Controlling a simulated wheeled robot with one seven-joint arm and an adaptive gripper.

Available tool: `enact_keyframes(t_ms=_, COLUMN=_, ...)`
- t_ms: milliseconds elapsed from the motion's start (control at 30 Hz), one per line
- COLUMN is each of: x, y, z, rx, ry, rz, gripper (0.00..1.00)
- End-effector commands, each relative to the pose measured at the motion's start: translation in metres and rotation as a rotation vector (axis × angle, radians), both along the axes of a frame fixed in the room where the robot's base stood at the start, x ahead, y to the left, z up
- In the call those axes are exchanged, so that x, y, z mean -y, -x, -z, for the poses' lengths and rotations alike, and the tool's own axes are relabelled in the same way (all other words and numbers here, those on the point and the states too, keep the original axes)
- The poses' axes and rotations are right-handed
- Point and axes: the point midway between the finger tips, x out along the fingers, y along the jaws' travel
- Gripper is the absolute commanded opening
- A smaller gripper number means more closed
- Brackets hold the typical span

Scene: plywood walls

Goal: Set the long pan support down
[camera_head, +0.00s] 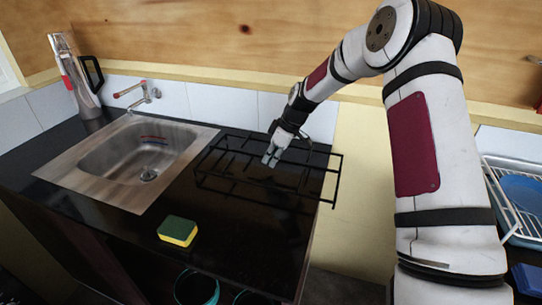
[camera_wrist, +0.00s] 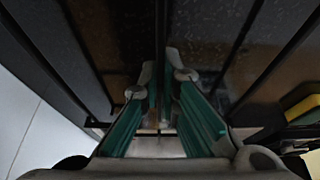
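The long pan support (camera_head: 228,191) is a black wire frame at the right end of the dark counter, beside the sink. Its right end reaches past the counter's right edge. In the head view, my gripper (camera_head: 271,158) is at the middle of the frame, pointing down. In the wrist view, my gripper's fingers (camera_wrist: 161,75) are close together on a dark bar of the pan support (camera_wrist: 160,35). Other bars run along both sides of that view. The contact between frame and counter is hard to make out.
A steel sink (camera_head: 91,190) with a tap (camera_head: 147,94) is set in the counter (camera_head: 125,232) at left. A green and yellow sponge (camera_head: 178,230) lies near the front edge. A silver jug (camera_head: 76,79) stands in the back corner. A dish rack (camera_head: 498,190) is at far right.

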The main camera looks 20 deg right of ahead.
Motion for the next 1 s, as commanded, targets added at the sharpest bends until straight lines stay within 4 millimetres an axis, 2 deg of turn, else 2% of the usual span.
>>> enact_keyframes(t_ms=367, x=0.0, y=-0.001, z=-0.001, rx=0.003, ry=0.0, rz=0.001, gripper=0.0)
enact_keyframes(t_ms=1000, x=0.0, y=-0.001, z=0.008, rx=0.003, ry=0.0, rz=0.001, gripper=0.0)
